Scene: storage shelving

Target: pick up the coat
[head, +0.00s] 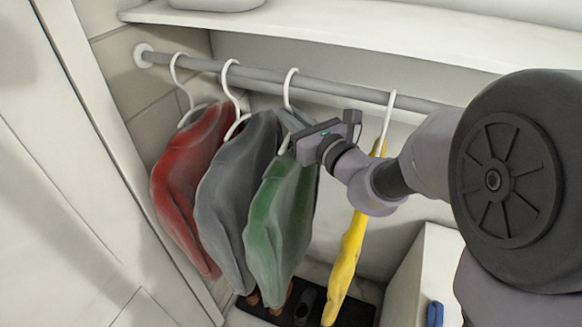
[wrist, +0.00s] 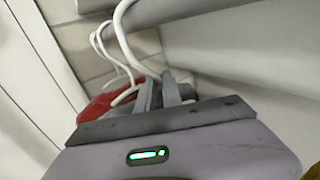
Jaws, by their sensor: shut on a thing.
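Several coats hang side by side on white hangers from a grey rail (head: 330,88): a red coat (head: 190,150), a grey coat (head: 235,170), a green coat (head: 280,215) and a thin yellow garment (head: 347,255) seen edge-on. My gripper (head: 295,122) is at the top of the green coat, just below its hanger hook (head: 289,88). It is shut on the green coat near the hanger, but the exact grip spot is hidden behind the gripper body. In the wrist view the fingers (wrist: 166,92) are close together beside a white hanger, with the red coat (wrist: 112,101) beyond.
A white shelf (head: 400,38) runs above the rail. A white panel stands at the left. Shoes (head: 305,305) rest on a dark mat below the coats. A white box-like unit (head: 425,265) with a blue item (head: 435,314) stands at lower right.

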